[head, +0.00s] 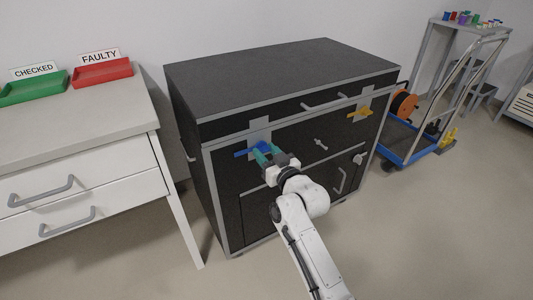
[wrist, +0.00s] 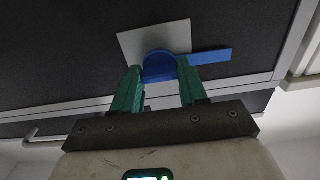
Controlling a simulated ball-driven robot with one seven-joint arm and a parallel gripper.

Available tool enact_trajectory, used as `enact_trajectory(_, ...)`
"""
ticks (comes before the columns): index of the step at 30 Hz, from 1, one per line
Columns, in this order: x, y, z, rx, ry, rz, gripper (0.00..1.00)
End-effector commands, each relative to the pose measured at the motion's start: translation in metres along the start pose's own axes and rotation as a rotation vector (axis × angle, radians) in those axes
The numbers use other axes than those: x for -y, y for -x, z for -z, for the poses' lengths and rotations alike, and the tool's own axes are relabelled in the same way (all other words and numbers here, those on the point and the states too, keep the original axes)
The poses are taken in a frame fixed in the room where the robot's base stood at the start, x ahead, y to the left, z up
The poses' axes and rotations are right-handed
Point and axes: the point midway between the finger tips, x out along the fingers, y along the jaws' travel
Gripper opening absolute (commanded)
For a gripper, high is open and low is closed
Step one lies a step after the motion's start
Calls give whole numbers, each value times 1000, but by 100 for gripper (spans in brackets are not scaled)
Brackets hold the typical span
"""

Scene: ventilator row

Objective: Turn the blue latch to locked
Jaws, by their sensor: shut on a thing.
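The blue latch (head: 242,153) is on a light grey plate (head: 260,132) on the front of the black cabinet, at its upper left. Its bar lies nearly level and points left in the head view. In the wrist view, the latch (wrist: 209,57) shows its round hub between my fingers and its bar reaching right, past one finger. My gripper (head: 267,152), with green fingers, is at the latch. In the wrist view, my gripper (wrist: 158,68) is shut on the hub, one finger on each side. No lock marks are readable.
The black cabinet (head: 280,75) also has a yellow latch (head: 360,112) on the upper right and grey handles. A white drawer table (head: 80,130) with a green tray (head: 35,90) and a red tray (head: 102,74) stands left. A blue cart (head: 410,145) stands right. Floor in front is open.

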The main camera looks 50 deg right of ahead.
Motion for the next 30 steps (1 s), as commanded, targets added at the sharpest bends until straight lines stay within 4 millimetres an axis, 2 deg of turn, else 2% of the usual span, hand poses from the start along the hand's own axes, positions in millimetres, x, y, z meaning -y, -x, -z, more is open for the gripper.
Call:
enact_trajectory(11, 0, 0, 2, 2, -157, -1, 0)
enact_trajectory(30, 0, 1, 1, 3, -753, -2, 0)
